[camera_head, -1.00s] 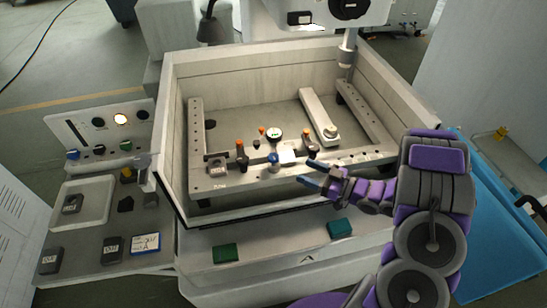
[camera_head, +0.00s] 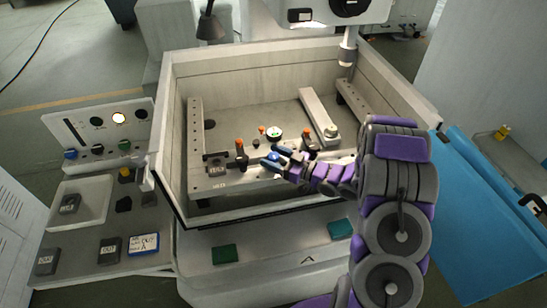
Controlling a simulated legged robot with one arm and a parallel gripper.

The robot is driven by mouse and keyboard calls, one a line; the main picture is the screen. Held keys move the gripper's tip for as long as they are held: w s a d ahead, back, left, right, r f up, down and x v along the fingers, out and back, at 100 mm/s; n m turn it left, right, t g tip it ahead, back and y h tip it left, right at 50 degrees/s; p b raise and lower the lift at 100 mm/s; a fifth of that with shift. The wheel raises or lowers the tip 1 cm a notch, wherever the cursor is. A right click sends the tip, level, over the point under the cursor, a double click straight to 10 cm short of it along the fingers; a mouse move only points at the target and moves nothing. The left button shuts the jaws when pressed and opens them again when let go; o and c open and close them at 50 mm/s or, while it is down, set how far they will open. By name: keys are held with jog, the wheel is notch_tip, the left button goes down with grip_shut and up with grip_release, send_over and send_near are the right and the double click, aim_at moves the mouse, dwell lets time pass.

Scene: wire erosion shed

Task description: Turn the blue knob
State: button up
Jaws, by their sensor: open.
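The blue knob (camera_head: 273,156) is a small round knob on the front rail inside the machine's open tank. A second blue knob (camera_head: 71,154) sits at the left end of the control panel, well away from my gripper.
The tank (camera_head: 300,62) has raised walls around the rail. Orange-topped clamps (camera_head: 241,150) and a round dial (camera_head: 274,133) stand close to my gripper. A side shelf (camera_head: 83,243) with labelled grey blocks is at left, and a blue table (camera_head: 490,215) is at right.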

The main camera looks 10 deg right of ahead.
jog(key=shift+c, duration=0.3)
jog(key=c, duration=1)
jog(key=shift+w, duration=0.1)
jog(key=shift+r+n+g+y+p, duration=0.15)
jog(key=shift+n+g+y+p, duration=0.3)
jog(key=shift+p, duration=0.45)
jog(key=shift+n+g+y+p, duration=0.55)
jog(key=shift+n+g+p, duration=0.2)
jog(key=shift+g+p, duration=0.15)
jog(key=o, duration=1.1)
jog(key=shift+c, duration=0.2)
